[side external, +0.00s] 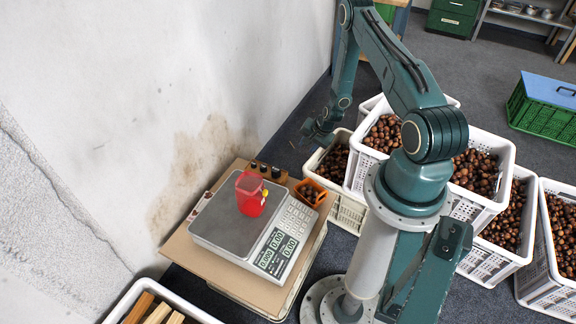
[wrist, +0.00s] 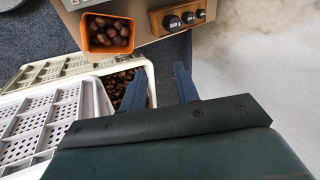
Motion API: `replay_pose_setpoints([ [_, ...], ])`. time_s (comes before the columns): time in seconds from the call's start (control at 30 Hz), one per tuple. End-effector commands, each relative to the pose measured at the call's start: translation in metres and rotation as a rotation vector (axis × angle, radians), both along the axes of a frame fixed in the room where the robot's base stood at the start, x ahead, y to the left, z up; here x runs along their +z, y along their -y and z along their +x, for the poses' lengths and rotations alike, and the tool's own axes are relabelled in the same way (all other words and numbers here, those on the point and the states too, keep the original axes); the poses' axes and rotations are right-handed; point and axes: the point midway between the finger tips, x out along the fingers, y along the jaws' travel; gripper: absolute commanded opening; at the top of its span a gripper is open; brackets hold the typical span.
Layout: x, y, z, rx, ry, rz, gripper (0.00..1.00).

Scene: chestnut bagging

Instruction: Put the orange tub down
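The orange tub (side external: 310,201) holds several chestnuts and sits upright at the right corner of the cardboard-brown board (side external: 185,246), beside the scale. In the wrist view the tub (wrist: 97,50) is at the top left, close to the board's edge; how fully its base is supported is hidden. My gripper (side external: 318,133) is behind the tub in the side view, over the crates and apart from it. In the wrist view the two blue fingers of my gripper (wrist: 160,85) stand apart with nothing between them.
The scale (side external: 223,224) carries a red container (side external: 250,196). A wooden block with dark weights (wrist: 182,19) stands near the tub. White crates (side external: 358,172) of chestnuts crowd the right side. The wall (side external: 130,110) borders the board's left. Wood sticks (side external: 150,310) lie in front.

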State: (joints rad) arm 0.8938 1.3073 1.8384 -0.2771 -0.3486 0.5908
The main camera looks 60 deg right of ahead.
Motion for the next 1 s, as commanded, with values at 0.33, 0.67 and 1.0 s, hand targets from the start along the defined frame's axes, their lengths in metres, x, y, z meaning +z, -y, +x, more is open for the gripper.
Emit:
replay_pose_setpoints([
  [0.33, 0.115, -0.021, 0.054, 0.245, -0.018, -0.088, 0.31],
  [0.67, 0.218, -0.063, 0.08, 0.46, -0.036, -0.171, 0.31],
  [1.0, 0.315, -0.121, 0.08, 0.665, -0.049, -0.258, 0.31],
])
